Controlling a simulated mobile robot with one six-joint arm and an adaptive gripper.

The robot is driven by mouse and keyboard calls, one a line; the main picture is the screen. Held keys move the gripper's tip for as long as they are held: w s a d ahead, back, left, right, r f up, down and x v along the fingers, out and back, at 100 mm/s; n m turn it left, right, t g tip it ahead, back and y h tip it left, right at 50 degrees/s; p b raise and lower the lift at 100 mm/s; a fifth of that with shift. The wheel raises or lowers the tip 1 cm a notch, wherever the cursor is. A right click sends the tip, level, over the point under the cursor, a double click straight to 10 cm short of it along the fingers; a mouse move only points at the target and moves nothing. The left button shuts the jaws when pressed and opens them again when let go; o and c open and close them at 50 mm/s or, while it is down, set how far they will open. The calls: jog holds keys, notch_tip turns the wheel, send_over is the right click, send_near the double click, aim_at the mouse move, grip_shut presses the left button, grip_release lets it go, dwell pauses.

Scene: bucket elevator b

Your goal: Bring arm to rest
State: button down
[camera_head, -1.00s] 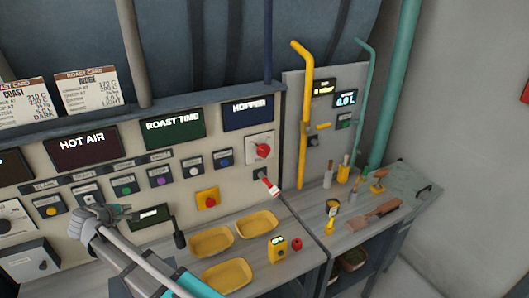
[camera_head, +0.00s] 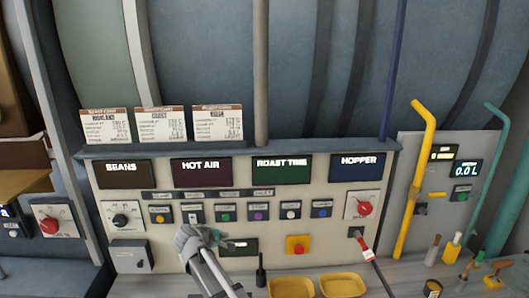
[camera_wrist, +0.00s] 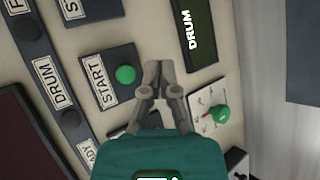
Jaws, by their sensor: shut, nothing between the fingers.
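My gripper (camera_head: 213,235) is in front of the beige control panel (camera_head: 270,222), just left of a small dark display (camera_head: 238,246) and below the row of buttons. My grey arm reaches up to it from the bottom of the head view. In the wrist view, my gripper's fingers (camera_wrist: 158,67) are together with nothing between them. They appear just right of a green button (camera_wrist: 125,75) on a plate marked START. I cannot tell whether they touch the panel.
A DRUM display (camera_wrist: 197,30) and a green-knobbed dial (camera_wrist: 218,113) show in the wrist view. Roast cards (camera_head: 160,123) stand on the panel's top ledge. A red emergency-style button (camera_head: 298,245) and yellow trays (camera_head: 342,285) lie right of my arm. A yellow pipe (camera_head: 412,190) stands further right.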

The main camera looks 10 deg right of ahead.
jog(key=s+d+f+m+g+y+b, duration=0.1)
jog(key=s+d+f+m+g+b, duration=0.15)
jog(key=s+d+f, duration=0.4)
jog(key=s+d+f+m+g+y+b, duration=0.1)
jog(key=s+d+f+m+g, duration=0.25)
jog(key=d, duration=0.55)
jog(key=s+d+f+m+g+y+b, duration=0.3)
jog(key=s+d+f+m, duration=0.3)
jog(key=s, duration=0.6)
jog(key=shift+s+d+f+y+b, duration=0.2)
jog(key=shift+s+d+y+b, duration=0.1)
jog(key=shift+d+y+b, duration=0.5)
jog(key=shift+a, duration=0.15)
